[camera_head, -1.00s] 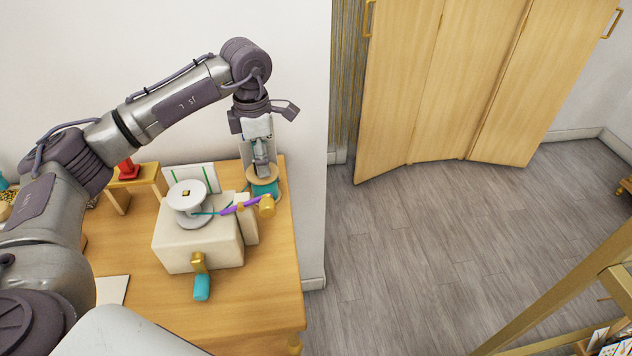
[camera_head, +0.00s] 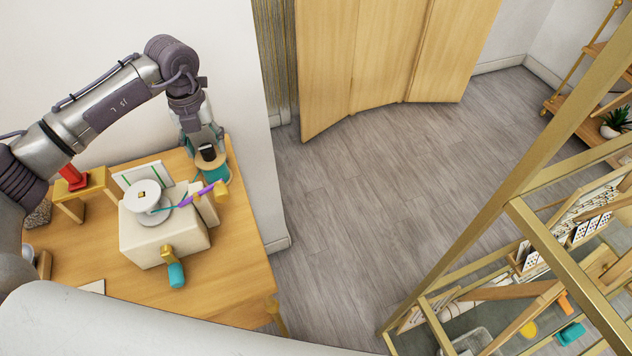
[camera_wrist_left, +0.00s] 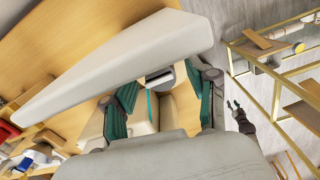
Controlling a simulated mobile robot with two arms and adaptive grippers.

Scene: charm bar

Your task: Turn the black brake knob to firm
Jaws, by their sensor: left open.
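The winder is a cream box (camera_head: 165,238) on the wooden table, with a white spool (camera_head: 148,197) on top and a crank with a teal handle (camera_head: 176,275) in front. Behind its right side stands a teal thread spool with a wooden flange (camera_head: 213,165). A small black piece (camera_head: 207,152), seemingly the brake knob, shows above this flange. My left gripper (camera_head: 204,143) is open, pointing down right at it; contact cannot be told. In the left wrist view its fingers (camera_wrist_left: 160,85) stand apart around a grey-and-black piece (camera_wrist_left: 160,77).
A purple strip (camera_head: 203,194) and a yellow piece (camera_head: 221,192) stick out at the winder's right. A small wooden stand with a red piece (camera_head: 75,178) is at the left. The floor (camera_head: 370,210) is clear; a gold-framed shelf (camera_head: 515,215) stands at right.

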